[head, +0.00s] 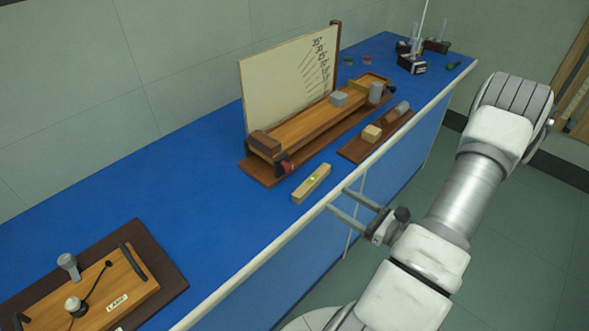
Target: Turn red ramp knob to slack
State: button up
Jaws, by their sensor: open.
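The red ramp knob (287,168) is small and sits at the near left end of the wooden ramp (308,126), beside a dark part. Its pointer or setting is too small to read. The ramp stands on a brown base, with a cream angle board (285,84) behind it. A grey block (338,99) rests on the ramp. My gripper (337,199) is open and empty at the bench's front edge. Its two fingers point left, to the right of the knob and apart from it.
A wooden spirit level (312,183) lies between the knob and the bench edge. A brown tray (352,151) with blocks lies right of it. A board labelled LAMP (138,282) is at lower left. Small items (411,66) stand far back. Blue bench top (205,195) left of the ramp is clear.

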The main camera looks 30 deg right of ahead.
jog(key=p, duration=0.1)
send_near(292, 169)
jog(key=shift+m+h, duration=0.3)
jog(key=shift+m, duration=0.1)
jog(key=x, duration=0.9)
jog(key=shift+a+r, duration=0.1)
jog(key=shift+c, duration=0.2)
grip_shut()
